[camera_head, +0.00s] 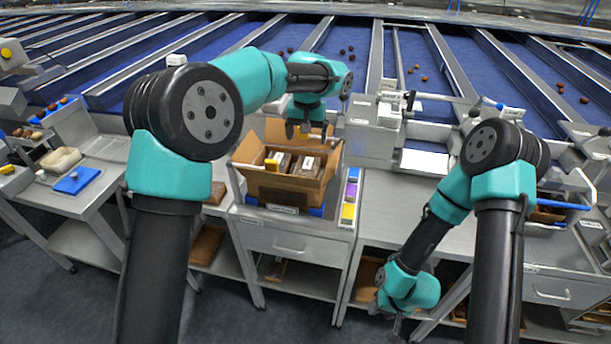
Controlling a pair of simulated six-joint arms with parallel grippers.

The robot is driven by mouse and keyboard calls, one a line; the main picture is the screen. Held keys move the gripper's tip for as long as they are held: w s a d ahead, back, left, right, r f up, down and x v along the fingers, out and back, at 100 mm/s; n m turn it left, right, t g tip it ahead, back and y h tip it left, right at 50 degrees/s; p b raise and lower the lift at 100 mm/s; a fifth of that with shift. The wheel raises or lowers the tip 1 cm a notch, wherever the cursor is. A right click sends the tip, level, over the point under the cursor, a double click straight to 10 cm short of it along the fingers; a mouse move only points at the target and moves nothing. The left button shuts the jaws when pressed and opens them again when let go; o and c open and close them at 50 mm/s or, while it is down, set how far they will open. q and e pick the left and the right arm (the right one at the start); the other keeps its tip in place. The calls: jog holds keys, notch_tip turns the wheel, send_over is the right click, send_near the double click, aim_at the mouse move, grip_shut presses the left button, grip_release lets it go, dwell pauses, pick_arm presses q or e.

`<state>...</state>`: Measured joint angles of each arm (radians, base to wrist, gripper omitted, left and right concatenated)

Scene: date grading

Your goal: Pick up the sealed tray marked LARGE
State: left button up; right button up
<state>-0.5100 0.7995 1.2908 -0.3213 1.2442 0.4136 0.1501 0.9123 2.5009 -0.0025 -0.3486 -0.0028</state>
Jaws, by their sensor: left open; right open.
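An open cardboard box (283,190) stands on the steel cabinet in the middle, its flaps up. Several packed trays (290,162) sit upright in it, some with white or yellow labels. The labels are too small to read, so I cannot tell which is marked LARGE. My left gripper (306,132) points down over the back part of the box, open, with no tray visible in it. My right gripper (398,328) hangs low at the front of the right-hand bench, open and away from the box.
Colored cards (349,200) lie in a holder right of the box. Sloped blue sorting lanes (345,55) with scattered dates run behind. A blue board (76,181) and a beige tub (60,160) lie on the left bench. The steel bench top (390,205) right of the box is mostly clear.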

pick_arm(q)
send_over(305, 170)
jog(key=f, duration=0.7)
jog(key=shift+d+f, duration=0.25)
jog(key=shift+f, duration=0.1)
jog(key=shift+a+f, duration=0.2)
jog(key=shift+f, duration=2.4)
jog(key=c, duration=0.7)
jog(key=shift+c, duration=0.3)
jog(key=shift+r, duration=0.15)
notch_tip(305, 170, up, 18)
